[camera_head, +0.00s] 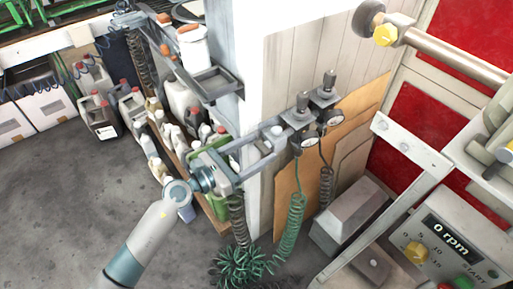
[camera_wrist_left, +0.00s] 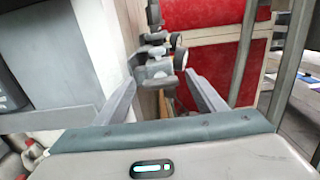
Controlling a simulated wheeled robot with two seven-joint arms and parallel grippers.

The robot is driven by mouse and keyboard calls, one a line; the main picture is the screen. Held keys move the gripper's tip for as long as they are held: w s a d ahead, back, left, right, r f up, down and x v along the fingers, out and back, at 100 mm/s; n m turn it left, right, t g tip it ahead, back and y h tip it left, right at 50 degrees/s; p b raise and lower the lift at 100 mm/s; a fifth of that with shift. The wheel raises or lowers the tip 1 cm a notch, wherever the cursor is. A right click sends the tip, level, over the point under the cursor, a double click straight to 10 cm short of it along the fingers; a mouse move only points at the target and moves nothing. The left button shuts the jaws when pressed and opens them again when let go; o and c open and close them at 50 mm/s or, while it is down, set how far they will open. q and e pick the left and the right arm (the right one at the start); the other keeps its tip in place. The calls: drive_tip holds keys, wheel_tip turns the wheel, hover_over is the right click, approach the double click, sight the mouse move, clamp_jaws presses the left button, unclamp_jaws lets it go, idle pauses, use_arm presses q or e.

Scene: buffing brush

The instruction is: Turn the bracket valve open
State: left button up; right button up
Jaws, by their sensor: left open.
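Two grey valve units with upright dark knobs and round gauges are mounted on the side of the white pillar in the head view: a nearer one (camera_head: 299,119) and a farther one (camera_head: 325,95). I cannot tell which is the bracket valve. My left gripper (camera_head: 277,137) is open, its fingers reaching right toward the nearer unit. In the left wrist view the nearer unit (camera_wrist_left: 155,70) shows between and beyond the open fingers (camera_wrist_left: 163,88). Contact with it is unclear. My right gripper is out of view.
Coiled hoses (camera_head: 297,215) hang below the valves. A grey shelf bracket (camera_head: 210,84) juts from the white pillar (camera_head: 257,60). Several jugs (camera_head: 180,98) stand at left. A machine with a speed panel (camera_head: 450,250) stands at right. Grey floor at left is open.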

use_arm(q)
drive_tip(key=shift+w+d, duration=0.1)
drive_tip(key=shift+d, duration=0.05)
drive_tip(key=c, duration=1.1)
drive_tip(key=shift+o, duration=0.2)
